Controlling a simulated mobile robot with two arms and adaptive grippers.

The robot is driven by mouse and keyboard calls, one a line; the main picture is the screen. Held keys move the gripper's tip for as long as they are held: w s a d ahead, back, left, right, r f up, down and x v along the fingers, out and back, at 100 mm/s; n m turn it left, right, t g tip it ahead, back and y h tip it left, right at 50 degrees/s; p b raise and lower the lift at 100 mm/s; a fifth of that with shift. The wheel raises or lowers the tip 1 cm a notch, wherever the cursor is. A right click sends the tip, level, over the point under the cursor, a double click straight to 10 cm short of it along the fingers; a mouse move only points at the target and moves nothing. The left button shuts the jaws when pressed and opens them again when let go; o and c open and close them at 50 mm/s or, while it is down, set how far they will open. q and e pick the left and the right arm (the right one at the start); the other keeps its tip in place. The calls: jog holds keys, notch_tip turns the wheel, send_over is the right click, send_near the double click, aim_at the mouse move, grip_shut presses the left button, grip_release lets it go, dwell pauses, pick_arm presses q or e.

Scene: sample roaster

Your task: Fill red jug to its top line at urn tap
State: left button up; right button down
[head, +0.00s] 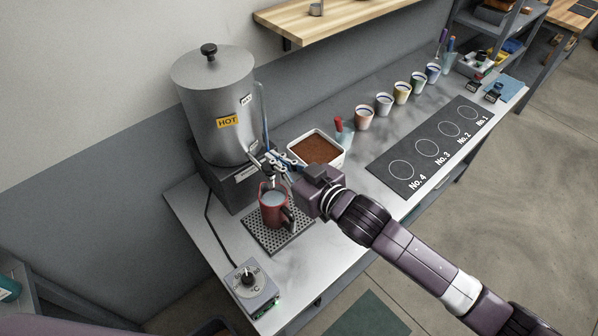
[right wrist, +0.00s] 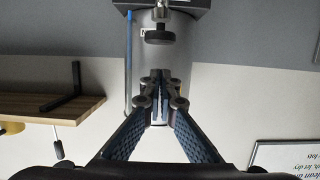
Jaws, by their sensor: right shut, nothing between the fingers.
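The red jug (head: 268,214) stands upright on the perforated drip tray (head: 297,241) under the urn's spout. Pale blue liquid shows inside it; I cannot make out its top line or the exact level. The steel urn (head: 205,125) has a yellow HOT label and also shows in the right wrist view (right wrist: 175,60). Its tap (right wrist: 159,34) shows there as a black knob, apart from the fingertips. My right gripper (head: 264,160) is shut and empty, in front of the urn near the tap and above the jug; it shows in the right wrist view (right wrist: 160,88). My left gripper is out of view.
A white tub of brown grounds (head: 318,150) stands right of the tap, close to my right arm. Several cups (head: 384,104) line the back. A dark numbered mat (head: 425,150) lies at right. A dial box (head: 249,287) sits at the counter's front left.

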jog(key=b+v, duration=0.2)
jog(key=v, duration=0.7)
jog(key=shift+f+b, duration=0.15)
jog(key=shift+b, duration=0.15)
jog(key=shift+d, duration=0.1)
jog(key=shift+s, duration=0.1)
